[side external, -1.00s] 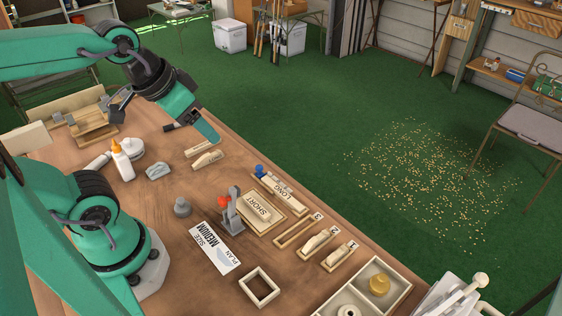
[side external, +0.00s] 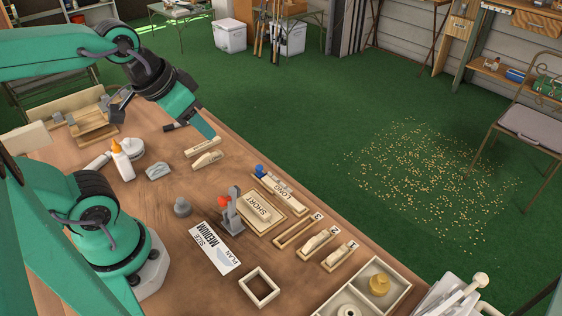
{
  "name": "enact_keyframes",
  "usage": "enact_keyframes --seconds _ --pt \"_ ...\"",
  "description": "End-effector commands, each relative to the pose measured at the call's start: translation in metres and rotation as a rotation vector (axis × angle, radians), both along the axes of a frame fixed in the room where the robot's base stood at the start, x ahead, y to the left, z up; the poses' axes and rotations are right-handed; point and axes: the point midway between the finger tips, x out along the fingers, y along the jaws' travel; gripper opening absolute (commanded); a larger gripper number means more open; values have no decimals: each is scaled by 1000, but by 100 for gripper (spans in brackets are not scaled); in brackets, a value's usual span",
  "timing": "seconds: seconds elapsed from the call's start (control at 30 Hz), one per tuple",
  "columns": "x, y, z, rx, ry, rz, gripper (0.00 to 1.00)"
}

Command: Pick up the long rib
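Two loose pale wooden pieces lie near the table's far edge: a straight, flat piece (side external: 203,147) and, just in front of it, a piece with a curved top (side external: 208,159). Neither loose piece has a readable label, so I cannot tell for sure which is the long rib. A pale piece marked LONG (side external: 283,189) lies further right with a blue knob at its left end. My gripper (side external: 190,131) is open and empty, above and slightly left of the two loose pieces, apart from them. Its teal finger points down towards them.
A board marked SHORT (side external: 258,209) stands beside a grey clamp with a red handle (side external: 231,213). A glue bottle (side external: 122,160) stands left.

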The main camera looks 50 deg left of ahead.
Motion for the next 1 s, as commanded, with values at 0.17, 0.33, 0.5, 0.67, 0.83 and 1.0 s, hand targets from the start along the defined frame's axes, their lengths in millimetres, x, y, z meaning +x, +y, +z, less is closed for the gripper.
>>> enact_keyframes --seconds 0.17,0.33,0.5,0.67,0.83,1.0 --pt "1 0 0 1 2 0 38" --pt "6 5 -2 9 20 4 38" --pt "19 16 -8 28 63 6 38" --pt "37 35 -19 49 124 7 38" --pt "54 58 -35 64 193 5 38" --pt "69 83 -54 70 260 0 38"
